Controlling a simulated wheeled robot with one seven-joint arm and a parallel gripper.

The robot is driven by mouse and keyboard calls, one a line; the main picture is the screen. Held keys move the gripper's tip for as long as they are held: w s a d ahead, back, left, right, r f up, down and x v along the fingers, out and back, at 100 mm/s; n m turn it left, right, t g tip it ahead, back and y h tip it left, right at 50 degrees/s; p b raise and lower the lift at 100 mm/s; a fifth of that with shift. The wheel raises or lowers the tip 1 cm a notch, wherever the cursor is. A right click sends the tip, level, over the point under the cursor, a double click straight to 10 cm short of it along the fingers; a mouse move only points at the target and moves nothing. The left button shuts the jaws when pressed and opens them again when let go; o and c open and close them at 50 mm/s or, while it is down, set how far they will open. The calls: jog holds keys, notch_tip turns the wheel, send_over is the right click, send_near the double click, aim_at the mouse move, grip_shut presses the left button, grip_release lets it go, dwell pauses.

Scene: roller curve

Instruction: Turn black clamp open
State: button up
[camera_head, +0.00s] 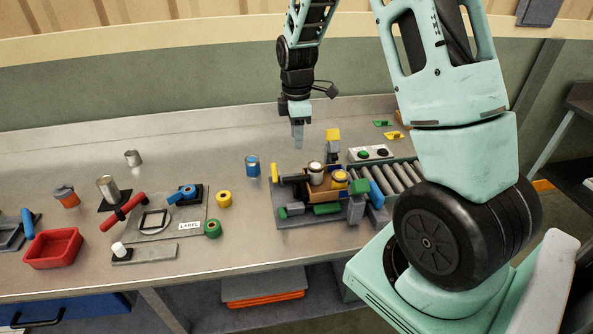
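A brown box (320,192) holding cans sits in the fixture, beside the bar. My gripper (298,140) hangs pointing down above and behind the fixture, apart from the bar. Its fingers are seen nearly edge-on, so their opening cannot be told. Nothing shows in them.
A roller conveyor (397,178) adjoins the fixture on the right, with a button box (370,153) behind. A blue can (252,166) and a yellow roll (224,199) stand to the left. A red tray (53,249) is far left. The bench's back middle is clear.

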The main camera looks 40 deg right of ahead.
aim_at(296, 177)
notch_tip(296, 177, down, 14)
jog(key=p, duration=0.4)
jog(key=shift+a+r, duration=0.1)
jog(key=shift+r, duration=0.05)
grip_shut()
